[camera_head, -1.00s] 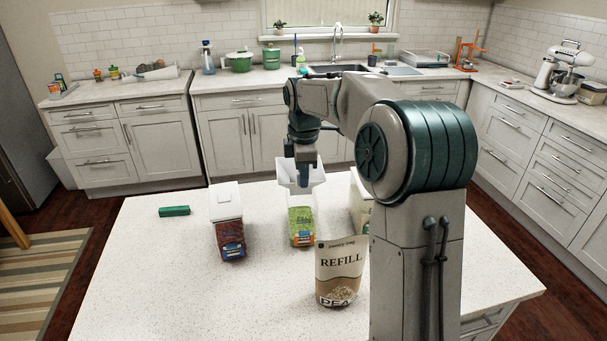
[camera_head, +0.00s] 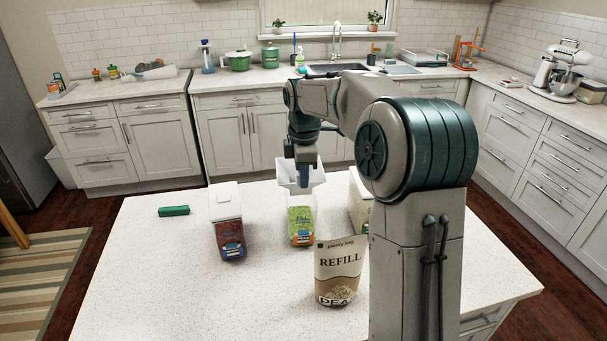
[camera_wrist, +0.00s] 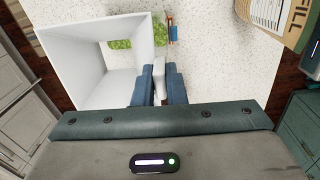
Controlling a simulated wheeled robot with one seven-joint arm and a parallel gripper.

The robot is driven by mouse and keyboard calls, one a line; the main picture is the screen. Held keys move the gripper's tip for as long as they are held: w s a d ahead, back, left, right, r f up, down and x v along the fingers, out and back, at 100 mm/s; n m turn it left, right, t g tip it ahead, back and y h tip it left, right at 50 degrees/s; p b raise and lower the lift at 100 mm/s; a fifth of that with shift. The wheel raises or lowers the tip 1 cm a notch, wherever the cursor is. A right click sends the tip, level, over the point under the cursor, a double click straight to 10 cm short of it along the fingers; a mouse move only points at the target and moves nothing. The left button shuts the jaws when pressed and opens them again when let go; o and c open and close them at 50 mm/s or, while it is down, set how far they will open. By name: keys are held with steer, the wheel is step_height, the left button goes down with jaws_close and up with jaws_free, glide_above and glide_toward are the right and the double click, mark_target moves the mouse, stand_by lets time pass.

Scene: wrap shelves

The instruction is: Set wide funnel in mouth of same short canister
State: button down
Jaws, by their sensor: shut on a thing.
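The white wide funnel (camera_head: 298,173) is in my gripper (camera_head: 304,180), above the middle canister. My gripper is shut on the funnel's side tab, which also shows between the fingers in the wrist view (camera_wrist: 160,84). The short clear canister (camera_head: 301,224) with green contents stands on the island top under the funnel. In the wrist view, green contents (camera_wrist: 122,44) show through the funnel's opening. The funnel's lower end overlaps the canister's mouth in the head view; I cannot tell whether it is seated.
A white-lidded canister with dark red contents (camera_head: 228,226) stands to the left. A refill bag (camera_head: 338,271) stands in front on the right. A pale canister (camera_head: 358,206) is partly hidden behind my arm. A green bar (camera_head: 174,211) lies at the left; the front left counter is clear.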

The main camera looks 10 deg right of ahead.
steer(key=shift+f+b, duration=0.9)
steer(key=shift+f, duration=0.7)
stand_by(0.6)
steer(key=c, duration=0.8)
jaws_free()
steer(key=shift+c, duration=0.2)
steer(key=shift+s+r+p, duration=0.15)
steer(key=shift+r+p, duration=2.85)
steer(key=shift+r, duration=0.5)
